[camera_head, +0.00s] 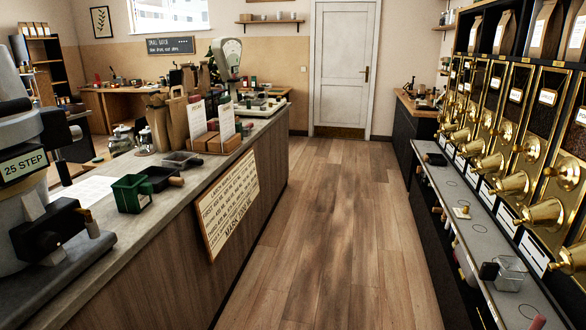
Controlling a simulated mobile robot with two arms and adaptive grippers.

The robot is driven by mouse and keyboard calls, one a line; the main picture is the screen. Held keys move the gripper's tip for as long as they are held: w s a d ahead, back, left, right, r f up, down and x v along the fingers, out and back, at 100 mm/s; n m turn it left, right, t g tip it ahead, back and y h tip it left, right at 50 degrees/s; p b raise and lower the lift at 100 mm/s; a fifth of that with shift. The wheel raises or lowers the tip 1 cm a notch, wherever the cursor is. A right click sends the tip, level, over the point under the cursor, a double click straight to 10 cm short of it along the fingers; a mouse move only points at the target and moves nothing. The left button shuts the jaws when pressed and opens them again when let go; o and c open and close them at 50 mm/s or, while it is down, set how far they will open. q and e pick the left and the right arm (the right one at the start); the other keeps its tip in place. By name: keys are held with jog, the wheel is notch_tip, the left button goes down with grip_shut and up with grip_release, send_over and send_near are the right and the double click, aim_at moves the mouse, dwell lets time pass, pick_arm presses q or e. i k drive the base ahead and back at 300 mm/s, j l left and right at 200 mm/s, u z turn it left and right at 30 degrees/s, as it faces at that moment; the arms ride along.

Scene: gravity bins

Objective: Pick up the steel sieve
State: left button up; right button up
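I cannot pick out a steel sieve for certain. On the left counter (125,245), a shallow grey open tray (182,160) lies behind a dark open pan (158,178) that has a wooden-looking handle end. A green open container (131,194) stands in front of them. On the right ledge, a small clear or shiny box (511,273) has a black knob at its left. Neither of my grippers shows in this view.
A grey grinder (28,170) stands at the near left. Paper bags (176,118) and a weighing scale (231,68) stand farther back. Brass-spouted gravity bins (490,160) line the right wall above a ledge (470,235). The wooden floor (325,220) between the counters is clear up to a white door (342,65).

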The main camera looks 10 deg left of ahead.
aim_at(182, 160)
jog(key=i+u, duration=0.25)
jog(key=i, duration=0.25)
jog(key=i+l+u, duration=0.25)
jog(key=i, duration=0.2)
jog(key=i+l+u, duration=0.3)
jog(key=i, duration=0.15)
jog(key=i+l+u, duration=0.25)
jog(key=i, duration=0.2)
